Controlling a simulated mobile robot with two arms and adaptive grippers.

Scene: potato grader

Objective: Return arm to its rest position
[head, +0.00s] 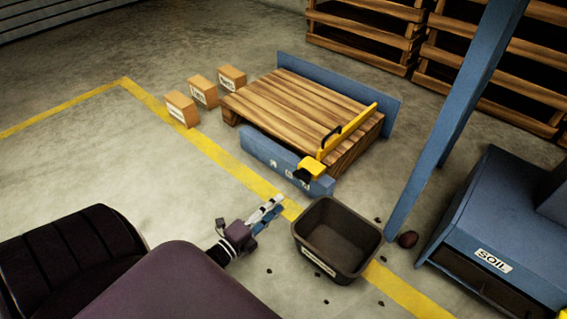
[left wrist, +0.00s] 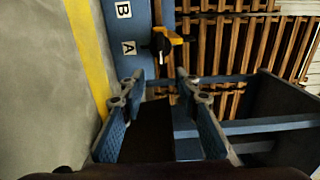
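My left gripper (head: 272,210) is at the lower middle of the head view, just left of the dark bin (head: 306,247), which looks empty. In the left wrist view its two blue-padded fingers (left wrist: 158,76) stand apart, with nothing held between them. A dark surface shows between the fingers; I cannot tell for sure what it is. The purple left arm (head: 180,285) reaches in from the lower left. My right gripper is not in view.
A wooden pallet (head: 290,100) with blue side boards and a yellow lever (head: 345,132) stands beyond the bin. Three small labelled boxes (head: 205,90) stand left of it. A blue post (head: 455,110) and a "SOIL" box (head: 500,225) are right. Open floor lies left.

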